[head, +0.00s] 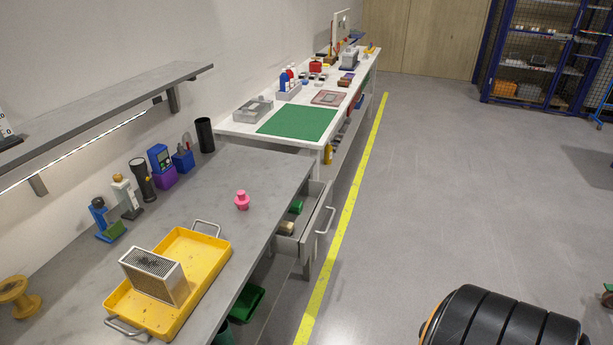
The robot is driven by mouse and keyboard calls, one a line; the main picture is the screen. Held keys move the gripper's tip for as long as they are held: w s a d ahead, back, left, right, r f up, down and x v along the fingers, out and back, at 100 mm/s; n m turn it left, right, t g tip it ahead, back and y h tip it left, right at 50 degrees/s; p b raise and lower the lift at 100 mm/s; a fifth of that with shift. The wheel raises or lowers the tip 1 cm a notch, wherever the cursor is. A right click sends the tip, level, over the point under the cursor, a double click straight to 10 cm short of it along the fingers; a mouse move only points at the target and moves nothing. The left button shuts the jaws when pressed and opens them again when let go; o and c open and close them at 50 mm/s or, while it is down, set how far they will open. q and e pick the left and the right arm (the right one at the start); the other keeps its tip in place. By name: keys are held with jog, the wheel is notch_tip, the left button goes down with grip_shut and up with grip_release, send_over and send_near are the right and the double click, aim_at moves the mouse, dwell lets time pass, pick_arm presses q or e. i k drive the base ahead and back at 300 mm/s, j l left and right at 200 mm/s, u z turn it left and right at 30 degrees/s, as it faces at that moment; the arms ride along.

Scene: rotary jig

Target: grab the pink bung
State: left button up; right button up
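The pink bung (242,200) stands upright on the grey workbench (228,178), near its front edge and beyond the yellow tray. It has a wide lower part and a narrower top. Nothing touches it and clear bench surrounds it. Neither of my grippers shows in the head view.
A yellow tray (208,257) with metal handles holds a grey perforated box (155,274). An open drawer (306,222) juts out below the bench near the bung. Tools and holders line the wall side. A shelf (95,110) overhangs the bench. The floor on the right is mostly free.

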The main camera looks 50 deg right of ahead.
aim_at(243, 201)
jog(key=z, duration=1)
jog(key=i+l+z, duration=0.15)
jog(key=i+l, duration=0.25)
